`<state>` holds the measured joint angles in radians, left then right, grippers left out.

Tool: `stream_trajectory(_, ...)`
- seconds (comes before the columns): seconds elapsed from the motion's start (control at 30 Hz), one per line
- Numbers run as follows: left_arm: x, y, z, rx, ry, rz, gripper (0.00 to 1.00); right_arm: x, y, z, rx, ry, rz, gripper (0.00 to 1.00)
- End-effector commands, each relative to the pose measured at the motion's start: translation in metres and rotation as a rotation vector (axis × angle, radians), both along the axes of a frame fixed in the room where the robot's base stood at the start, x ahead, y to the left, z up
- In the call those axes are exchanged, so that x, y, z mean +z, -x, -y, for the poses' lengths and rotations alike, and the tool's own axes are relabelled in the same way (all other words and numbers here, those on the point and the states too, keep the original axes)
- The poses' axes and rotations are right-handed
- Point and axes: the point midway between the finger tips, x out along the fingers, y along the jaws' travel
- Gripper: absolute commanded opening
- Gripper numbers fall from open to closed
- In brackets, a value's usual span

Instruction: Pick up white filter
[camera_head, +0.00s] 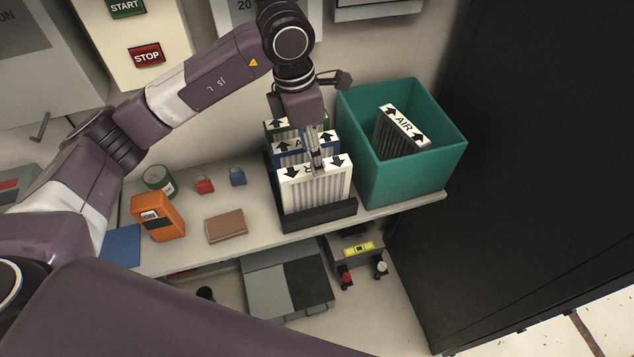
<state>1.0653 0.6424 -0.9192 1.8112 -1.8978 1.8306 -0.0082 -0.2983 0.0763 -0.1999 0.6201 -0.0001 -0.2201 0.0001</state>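A white filter (318,190) with black arrows on its top edge stands at the front of a black rack (318,217) on the shelf. A blue-framed filter (290,151) and a green-framed filter (279,127) stand behind it in the same rack. My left gripper (314,152) points down over the rack, by the white filter's top edge and in front of the blue one. Its fingers show nearly edge-on, so I cannot tell their opening or whether they touch the filter. Another pale filter marked AIR (402,128) leans inside a teal bin. My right gripper is not in view.
The teal bin (405,180) stands just right of the rack. A dark cabinet (520,150) bounds the right side.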

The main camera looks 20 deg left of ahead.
Motion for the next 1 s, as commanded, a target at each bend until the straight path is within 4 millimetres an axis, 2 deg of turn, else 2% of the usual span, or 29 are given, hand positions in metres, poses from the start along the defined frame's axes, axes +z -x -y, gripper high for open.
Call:
stream_trajectory(0.1, -0.007, -0.001, -0.005, 0.006, -0.022, -0.003, 0.46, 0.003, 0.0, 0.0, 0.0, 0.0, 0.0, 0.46)
stream_trajectory(0.37, -0.034, -0.002, -0.001, 0.005, -0.017, -0.005, 0.46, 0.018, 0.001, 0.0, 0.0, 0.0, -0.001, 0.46)
stream_trajectory(0.5, -0.054, -0.004, 0.002, 0.003, -0.017, -0.007, 0.46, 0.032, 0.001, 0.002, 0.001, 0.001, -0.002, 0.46)
stream_trajectory(0.6, -0.068, -0.006, 0.003, 0.005, -0.016, -0.004, 0.46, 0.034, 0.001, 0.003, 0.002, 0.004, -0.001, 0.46)
stream_trajectory(0.73, -0.076, -0.007, 0.004, 0.004, -0.016, -0.001, 0.46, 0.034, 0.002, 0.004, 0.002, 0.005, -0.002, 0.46)
stream_trajectory(0.9, -0.077, -0.007, 0.004, 0.003, -0.016, -0.001, 0.46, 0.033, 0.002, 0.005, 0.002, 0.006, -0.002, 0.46)
stream_trajectory(1.0, -0.077, -0.007, 0.004, 0.003, -0.016, 0.0, 0.38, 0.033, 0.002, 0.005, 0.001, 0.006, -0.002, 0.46)
